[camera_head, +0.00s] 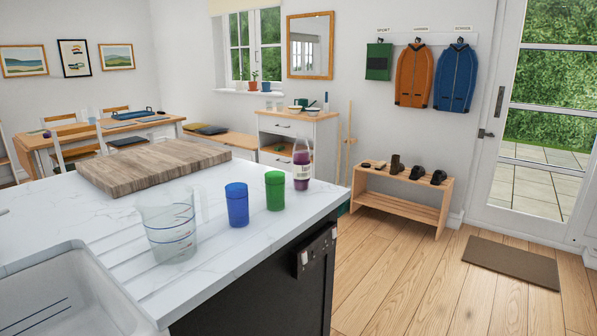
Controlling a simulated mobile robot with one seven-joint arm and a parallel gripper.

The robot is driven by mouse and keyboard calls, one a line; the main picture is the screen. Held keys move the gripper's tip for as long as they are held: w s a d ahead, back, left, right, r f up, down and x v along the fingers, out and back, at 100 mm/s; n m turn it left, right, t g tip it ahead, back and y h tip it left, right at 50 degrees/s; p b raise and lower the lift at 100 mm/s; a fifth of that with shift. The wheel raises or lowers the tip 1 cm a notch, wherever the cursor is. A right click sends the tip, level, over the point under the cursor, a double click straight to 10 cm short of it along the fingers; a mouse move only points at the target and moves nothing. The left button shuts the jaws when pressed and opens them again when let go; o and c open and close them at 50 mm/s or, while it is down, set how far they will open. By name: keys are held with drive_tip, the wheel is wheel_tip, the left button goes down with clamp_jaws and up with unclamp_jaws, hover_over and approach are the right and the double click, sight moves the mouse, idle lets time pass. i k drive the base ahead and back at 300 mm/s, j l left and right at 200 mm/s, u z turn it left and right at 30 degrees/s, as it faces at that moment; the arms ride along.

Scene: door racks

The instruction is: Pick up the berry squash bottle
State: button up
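The berry squash bottle (302,166) stands upright near the right edge of the white marble counter (262,235). It is clear, with dark purple liquid in its lower part, a pale label and a light top. A green cup (274,191) stands just to its left. My gripper does not show in this view.
A blue cup (237,204) and a clear measuring jug (169,228) stand left of the green cup. A thick wooden board (152,166) lies behind them. A sink (72,296) is at the front left. Wooden floor (400,265) is open right of the counter.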

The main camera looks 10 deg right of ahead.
sight(301, 149)
drive_tip(key=i+l, duration=0.25)
drive_tip(key=i+l+u, duration=0.1)
drive_tip(key=l, duration=0.35)
drive_tip(key=i+l, duration=0.35)
drive_tip(key=i+l+u, duration=0.1)
drive_tip(key=l, duration=0.3)
drive_tip(key=i+l, duration=0.3)
drive_tip(key=i+l+u, duration=0.1)
drive_tip(key=l, duration=0.35)
drive_tip(key=i+l, duration=0.3)
drive_tip(key=l+u, duration=0.05)
drive_tip(key=l, duration=0.05)
